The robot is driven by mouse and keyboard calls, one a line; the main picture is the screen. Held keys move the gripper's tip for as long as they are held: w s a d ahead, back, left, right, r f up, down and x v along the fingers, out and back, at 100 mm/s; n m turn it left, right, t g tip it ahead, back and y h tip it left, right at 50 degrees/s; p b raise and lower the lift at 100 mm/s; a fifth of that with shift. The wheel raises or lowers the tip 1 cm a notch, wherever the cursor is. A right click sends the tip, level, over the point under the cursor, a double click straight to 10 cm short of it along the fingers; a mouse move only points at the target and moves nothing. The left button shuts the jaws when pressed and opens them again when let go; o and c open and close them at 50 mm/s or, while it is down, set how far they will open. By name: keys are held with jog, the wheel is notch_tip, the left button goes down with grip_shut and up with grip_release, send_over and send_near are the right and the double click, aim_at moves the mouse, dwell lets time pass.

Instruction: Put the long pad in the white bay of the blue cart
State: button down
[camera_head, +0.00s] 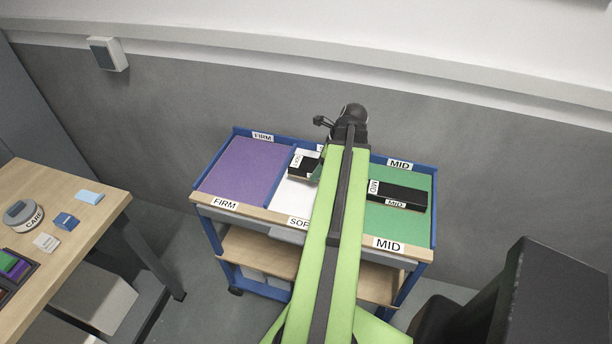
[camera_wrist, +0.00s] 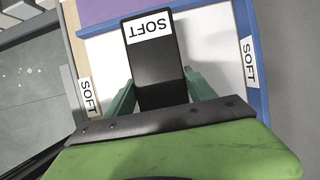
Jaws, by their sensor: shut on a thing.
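The blue cart (camera_head: 435,215) stands against the grey wall with purple, white and green bays. A black pad (camera_wrist: 157,75) with a SOFT label is between the green fingers of my gripper (camera_wrist: 161,95), which is shut on it. The pad (camera_head: 300,166) also shows in the head view, over the white bay (camera_head: 290,194), partly hidden by my arm. The white bay (camera_wrist: 215,45) lies under it in the wrist view, with SOFT labels on both edges. I cannot tell whether the pad touches the bay floor.
Another black pad (camera_head: 398,194) labelled MID lies in the green bay (camera_head: 385,222). The purple bay (camera_head: 250,168) is empty. A wooden table (camera_head: 95,215) with small items stands at the left. A dark object (camera_head: 555,300) stands at the lower right.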

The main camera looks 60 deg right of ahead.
jog(key=shift+w+d+f, duration=0.3)
jog(key=shift+w+f, duration=0.05)
jog(key=shift+w, duration=0.05)
notch_tip(320, 180, down, 4)
jog(key=b, duration=0.4)
jog(key=shift+f, duration=0.1)
jog(key=shift+w+a+r, duration=0.15)
jog(key=shift+r, duration=0.05)
jog(key=shift+f, duration=0.3)
jog(key=shift+c, duration=1.6)
grip_release()
jog(key=shift+r, duration=0.15)
jog(key=shift+r, duration=0.35)
jog(key=p+v, duration=1.1)
jog(key=shift+s+r, duration=0.25)
jog(key=shift+r, duration=0.1)
jog(key=shift+f, duration=0.1)
